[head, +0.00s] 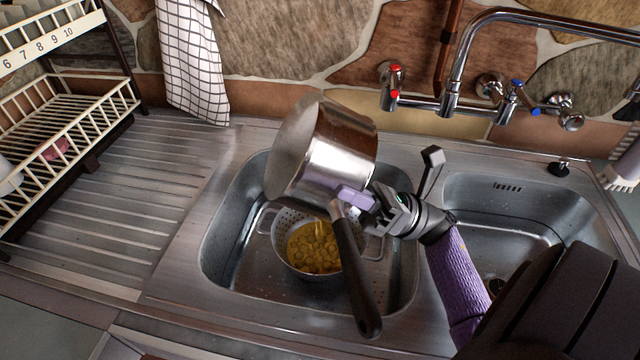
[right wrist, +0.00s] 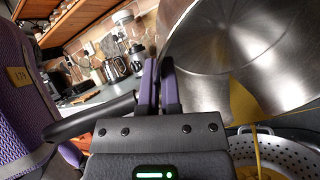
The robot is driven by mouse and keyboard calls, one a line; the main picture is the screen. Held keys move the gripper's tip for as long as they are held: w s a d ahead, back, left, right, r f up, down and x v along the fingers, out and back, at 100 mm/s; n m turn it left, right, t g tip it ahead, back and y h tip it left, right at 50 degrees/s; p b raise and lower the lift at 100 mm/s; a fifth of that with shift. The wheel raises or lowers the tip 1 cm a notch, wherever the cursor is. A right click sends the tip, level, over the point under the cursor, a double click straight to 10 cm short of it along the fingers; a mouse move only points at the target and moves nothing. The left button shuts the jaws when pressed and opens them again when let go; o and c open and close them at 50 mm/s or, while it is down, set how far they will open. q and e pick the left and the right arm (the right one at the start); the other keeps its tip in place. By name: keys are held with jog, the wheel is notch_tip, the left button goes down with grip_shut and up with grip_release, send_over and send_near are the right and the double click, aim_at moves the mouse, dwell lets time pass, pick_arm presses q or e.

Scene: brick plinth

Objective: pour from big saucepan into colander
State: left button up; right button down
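The big saucepan (head: 340,160) is shiny steel with a long black handle (head: 354,270). It is tipped on its side above the left sink basin, its inside partly showing in the right wrist view (right wrist: 215,60). My right gripper (head: 358,200) is shut on it where the handle meets the pan. The steel colander (head: 375,248) stands in the left basin below the pan, with yellow pieces (head: 314,252) inside. A thin yellow stream falls into it; it also shows in the right wrist view beside the colander's perforated wall (right wrist: 285,155). My left gripper is out of view.
A tap (head: 455,75) with red and blue handles stands behind the basins. The right basin (head: 530,215) looks empty. A dish rack (head: 70,125) stands on the drainboard at left. A checked towel (head: 192,60) hangs on the stone wall.

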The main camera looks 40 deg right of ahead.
jog(key=shift+r, duration=0.1)
jog(key=w+a+f+g+h+p, duration=0.3)
jog(key=a+f, duration=0.1)
jog(key=f, duration=0.1)
pick_arm(q)
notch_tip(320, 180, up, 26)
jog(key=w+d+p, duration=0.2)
jog(key=p, duration=2.1)
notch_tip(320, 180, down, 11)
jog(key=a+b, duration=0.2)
jog(key=b, duration=0.8)
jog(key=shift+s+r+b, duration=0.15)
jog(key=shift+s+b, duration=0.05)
jog(key=shift+b, duration=0.1)
pick_arm(e)
jog(key=w+a+r+g+h, duration=0.1)
jog(key=w+a+g+h, duration=1)
jog(key=a+h, duration=0.5)
jog(key=shift+w+a+r+n+h, duration=0.2)
jog(key=shift+a+n+h, duration=0.1)
jog(key=shift+a+h, duration=0.1)
